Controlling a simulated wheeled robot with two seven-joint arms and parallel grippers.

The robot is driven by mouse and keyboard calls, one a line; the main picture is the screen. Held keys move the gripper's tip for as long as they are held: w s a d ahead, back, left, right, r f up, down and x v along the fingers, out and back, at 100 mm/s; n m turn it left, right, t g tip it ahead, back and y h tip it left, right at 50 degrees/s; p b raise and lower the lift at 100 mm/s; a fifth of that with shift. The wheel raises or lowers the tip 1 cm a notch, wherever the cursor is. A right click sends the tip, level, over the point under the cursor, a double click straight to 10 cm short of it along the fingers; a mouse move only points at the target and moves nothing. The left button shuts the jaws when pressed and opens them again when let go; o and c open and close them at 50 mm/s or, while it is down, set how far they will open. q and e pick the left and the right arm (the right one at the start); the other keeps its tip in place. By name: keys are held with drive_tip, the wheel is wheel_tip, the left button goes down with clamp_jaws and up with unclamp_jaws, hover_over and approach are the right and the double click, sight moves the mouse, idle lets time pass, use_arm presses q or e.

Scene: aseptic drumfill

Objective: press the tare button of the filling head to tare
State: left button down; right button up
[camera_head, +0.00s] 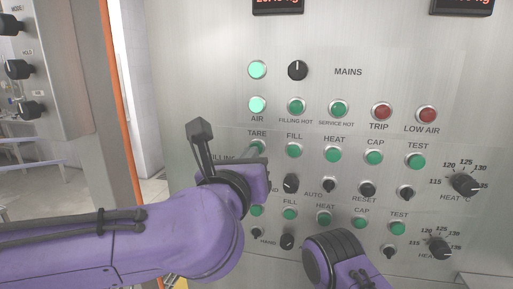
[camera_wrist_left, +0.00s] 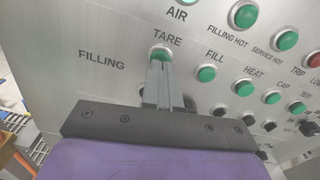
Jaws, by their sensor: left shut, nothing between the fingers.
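The tare button (camera_head: 259,145) is the green button under the word TARE, at the left end of the upper button row marked FILLING. My left gripper (camera_head: 250,151) is shut and empty, with its fingertips at this button and partly covering it in the head view. In the left wrist view the shut fingers (camera_wrist_left: 159,68) point at the tare button (camera_wrist_left: 161,51) and overlap its lower part. Whether they touch it or push it in cannot be told. My right gripper is not seen; only part of my purple right arm shows at the bottom of the head view.
The fill button (camera_head: 294,150) is just right of the tare button, and the AIR lamp (camera_head: 257,104) is above it. Black selector knobs (camera_head: 291,183) stick out below. A second, similar row lies lower. An orange post (camera_head: 121,110) stands left of the panel.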

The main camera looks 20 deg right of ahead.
use_arm(q)
drive_tip(key=shift+x, duration=1)
drive_tip(key=b+v, duration=0.1)
drive_tip(key=v, duration=0.4)
drive_tip(key=shift+b, duration=0.35)
idle(0.4)
